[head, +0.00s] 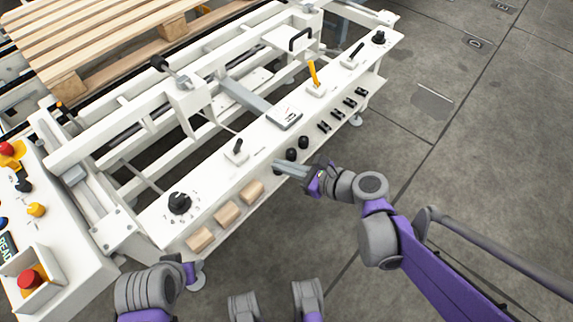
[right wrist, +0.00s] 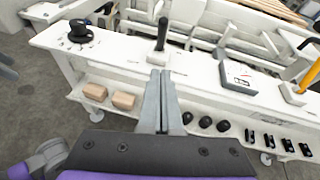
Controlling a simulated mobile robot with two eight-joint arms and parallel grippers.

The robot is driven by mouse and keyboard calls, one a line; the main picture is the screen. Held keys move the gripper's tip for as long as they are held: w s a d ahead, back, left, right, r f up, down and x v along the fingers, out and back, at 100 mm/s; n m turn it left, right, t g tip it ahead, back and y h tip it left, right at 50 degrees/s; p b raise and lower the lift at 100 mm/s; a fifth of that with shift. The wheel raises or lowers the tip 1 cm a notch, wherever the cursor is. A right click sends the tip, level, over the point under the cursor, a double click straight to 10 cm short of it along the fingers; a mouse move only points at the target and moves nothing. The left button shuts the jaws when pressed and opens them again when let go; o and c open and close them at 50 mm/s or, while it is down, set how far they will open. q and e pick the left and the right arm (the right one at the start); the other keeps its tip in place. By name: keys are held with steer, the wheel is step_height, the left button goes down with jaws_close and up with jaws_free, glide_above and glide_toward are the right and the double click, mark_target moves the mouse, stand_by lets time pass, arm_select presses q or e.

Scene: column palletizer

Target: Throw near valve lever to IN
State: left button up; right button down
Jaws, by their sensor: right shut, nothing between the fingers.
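A short black lever (head: 237,148) on a white base stands on the white panel, nearest of the levers to me; in the right wrist view this lever (right wrist: 162,33) stands upright just beyond my fingertips. A yellow lever (head: 313,75) and another black lever (head: 355,52) stand farther along the panel. My right gripper (head: 278,167) is shut and empty at the panel's front edge, apart from the near lever. My left gripper (head: 190,270) shows only in part at the lower left, and its fingers are hidden. No IN marking is readable.
A black dial (head: 179,202) sits at the panel's near end. Wooden blocks (head: 227,213) and black knobs (head: 291,154) lie on the shelf below. A control box with a red button (head: 30,280) stands at left. The grey floor at right is clear.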

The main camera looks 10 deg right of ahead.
mark_target(237, 146)
steer(key=w+a+b, duration=0.1)
steer(key=w+a, duration=0.5)
steer(key=shift+w+a+f, duration=0.15)
steer(key=shift+a+f, duration=0.05)
steer(key=shift+a, duration=0.1)
